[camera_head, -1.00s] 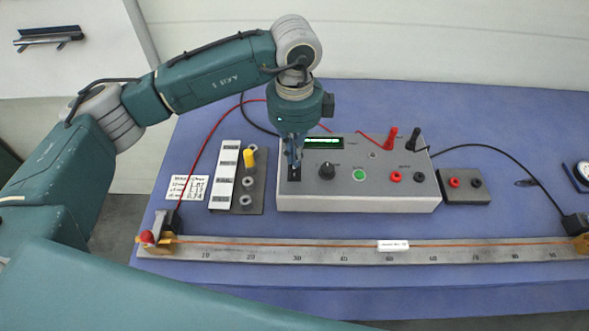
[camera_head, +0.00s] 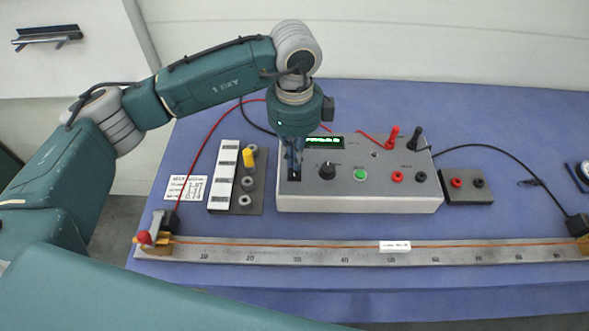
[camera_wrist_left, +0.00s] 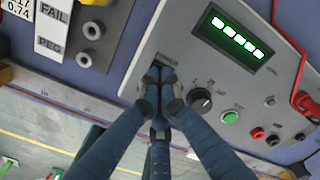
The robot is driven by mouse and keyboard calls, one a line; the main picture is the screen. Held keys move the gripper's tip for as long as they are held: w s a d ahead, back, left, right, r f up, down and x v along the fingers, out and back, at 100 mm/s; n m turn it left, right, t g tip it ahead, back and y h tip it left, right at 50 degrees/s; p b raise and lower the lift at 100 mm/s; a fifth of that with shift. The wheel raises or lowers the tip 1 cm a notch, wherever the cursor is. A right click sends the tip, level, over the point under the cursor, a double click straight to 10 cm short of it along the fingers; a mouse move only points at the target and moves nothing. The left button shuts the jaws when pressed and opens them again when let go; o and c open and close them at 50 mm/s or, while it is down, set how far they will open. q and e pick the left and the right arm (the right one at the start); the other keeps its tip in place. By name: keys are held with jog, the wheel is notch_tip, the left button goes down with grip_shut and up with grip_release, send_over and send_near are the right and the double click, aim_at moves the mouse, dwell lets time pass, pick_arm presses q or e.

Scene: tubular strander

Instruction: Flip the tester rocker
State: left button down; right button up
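The tester is a grey box (camera_head: 385,200) on the blue table, with a lit green display (camera_head: 323,142) that also shows in the wrist view (camera_wrist_left: 237,39). Its rocker (camera_head: 294,176) is a dark switch at the left of the top panel, mostly covered by my fingers. My left gripper (camera_head: 292,163) points down over it; the fingertips (camera_wrist_left: 158,76) look shut together at the rocker, with nothing seen between them. I cannot tell whether they touch it or which way it is tilted. My right gripper is not in view.
A black knob (camera_head: 327,171), green button (camera_head: 359,174) and red and black sockets sit right of the rocker. A peg board (camera_head: 257,203) stands close on the left. A long ruled bar with a wire (camera_head: 320,258) lies in front. Leads run behind the tester.

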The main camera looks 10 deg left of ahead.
pick_arm(q)
jog(key=shift+f, duration=0.25)
jog(key=shift+s+r, duration=0.1)
jog(key=shift+r+p, duration=0.45)
jog(key=shift+r, duration=0.4)
jog(key=shift+r+p, duration=1.3)
jog(key=shift+r, duration=1.3)
